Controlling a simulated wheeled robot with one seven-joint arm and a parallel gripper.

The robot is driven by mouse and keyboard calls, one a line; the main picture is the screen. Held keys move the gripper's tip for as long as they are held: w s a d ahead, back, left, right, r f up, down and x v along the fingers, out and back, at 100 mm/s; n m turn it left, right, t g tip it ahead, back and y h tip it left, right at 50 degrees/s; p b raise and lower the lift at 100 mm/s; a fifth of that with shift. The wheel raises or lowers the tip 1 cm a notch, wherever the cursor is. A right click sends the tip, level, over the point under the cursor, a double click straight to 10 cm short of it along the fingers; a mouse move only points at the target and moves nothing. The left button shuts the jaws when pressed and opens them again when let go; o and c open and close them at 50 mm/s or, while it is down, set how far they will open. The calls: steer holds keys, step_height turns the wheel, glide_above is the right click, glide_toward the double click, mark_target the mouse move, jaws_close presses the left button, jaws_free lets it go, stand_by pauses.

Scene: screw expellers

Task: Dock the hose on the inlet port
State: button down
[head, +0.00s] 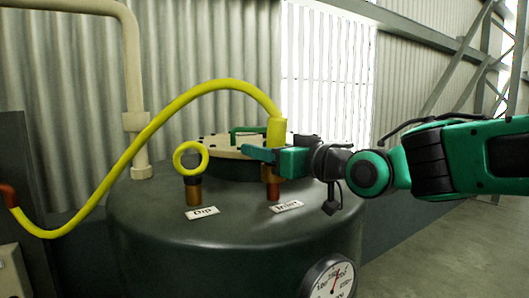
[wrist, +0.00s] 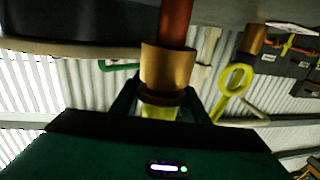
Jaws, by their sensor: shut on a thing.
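The yellow hose (head: 160,118) arches from a red-brown fitting at the far left to an upright end at the tank top. My gripper (head: 268,156) is shut on that end, above the inlet port (head: 273,189), a red-brown pipe beside the "Inlet" label (head: 287,206). In the wrist view, a bit of yellow hose (wrist: 159,112) shows between my fingers. A brass collar (wrist: 168,66) lies directly in line with it, on the red-brown pipe (wrist: 176,22). The hose end and collar look very close or touching; I cannot tell whether the hose is seated.
Left of the inlet is the dip port (head: 194,191) with a yellow ring handle (head: 190,158) and "Dip" label (head: 202,212). A pale lid (head: 222,142) with a green handle lies behind. A gauge (head: 332,279) sits at the tank's front. A cream pipe (head: 132,70) stands at left.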

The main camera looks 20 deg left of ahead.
steer(key=shift+w+d+r, duration=0.1)
steer(key=shift+w, duration=0.05)
steer(key=shift+r, duration=0.75)
steer(key=shift+s+f, duration=0.1)
steer(key=shift+s, duration=0.1)
stand_by(0.7)
steer(key=shift+f, duration=1.05)
stand_by(0.3)
steer(key=shift+r, duration=0.2)
steer(key=shift+r, duration=0.3)
steer(key=shift+r, duration=0.35)
steer(key=shift+f, duration=0.7)
stand_by(0.9)
